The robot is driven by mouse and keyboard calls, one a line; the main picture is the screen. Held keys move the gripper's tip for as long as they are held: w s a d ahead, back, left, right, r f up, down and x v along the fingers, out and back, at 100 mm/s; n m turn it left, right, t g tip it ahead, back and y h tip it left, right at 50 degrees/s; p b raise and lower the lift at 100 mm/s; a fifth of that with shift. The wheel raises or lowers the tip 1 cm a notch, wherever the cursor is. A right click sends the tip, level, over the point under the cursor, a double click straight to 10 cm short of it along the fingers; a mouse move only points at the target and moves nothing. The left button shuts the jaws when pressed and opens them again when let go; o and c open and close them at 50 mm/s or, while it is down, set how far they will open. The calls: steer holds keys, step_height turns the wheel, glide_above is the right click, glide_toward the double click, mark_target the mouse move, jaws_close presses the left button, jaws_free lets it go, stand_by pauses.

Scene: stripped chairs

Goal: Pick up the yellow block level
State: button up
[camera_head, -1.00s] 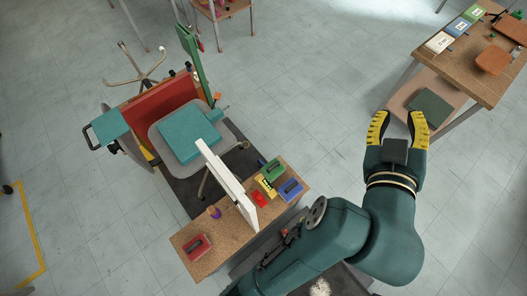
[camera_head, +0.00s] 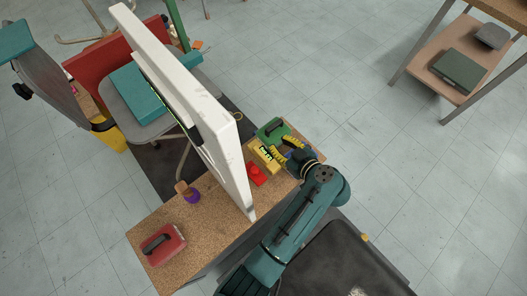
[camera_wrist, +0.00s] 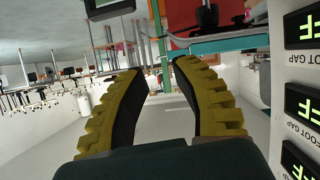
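The yellow block level (camera_head: 264,155) lies on the cork-topped bench, just right of the tall white panel, in the head view. A green block (camera_head: 271,128) lies behind it and a red piece (camera_head: 257,174) in front of it. My gripper (camera_head: 285,149) is over the bench at the right of the yellow level, its fingers pointing left towards it. Whether they touch it, I cannot tell. In the wrist view my gripper (camera_wrist: 158,85) is open, with nothing between the fingers; the yellow level does not show there.
The white panel (camera_head: 190,95) stands upright close left of the blocks; labelled displays (camera_wrist: 302,104) are close at the right in the wrist view. A red block (camera_head: 163,245) and a purple-based item (camera_head: 190,193) lie on the bench (camera_head: 180,225).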

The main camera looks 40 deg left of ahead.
steer(key=g+b, duration=0.1)
steer(key=b, duration=0.7)
glide_toward(261, 154)
steer(key=shift+y, duration=0.3)
steer(key=x, duration=0.4)
steer(key=shift+d+f, duration=0.1)
steer(key=shift+f, duration=0.2)
steer(key=b+x, duration=0.3)
steer(key=x, duration=0.4)
steer(key=shift+a+f+b, duration=0.15)
steer(key=shift+a+b, duration=0.1)
steer(key=shift+b, duration=0.15)
steer(key=shift+a, duration=0.1)
steer(key=shift+c, duration=0.5)
jaws_close()
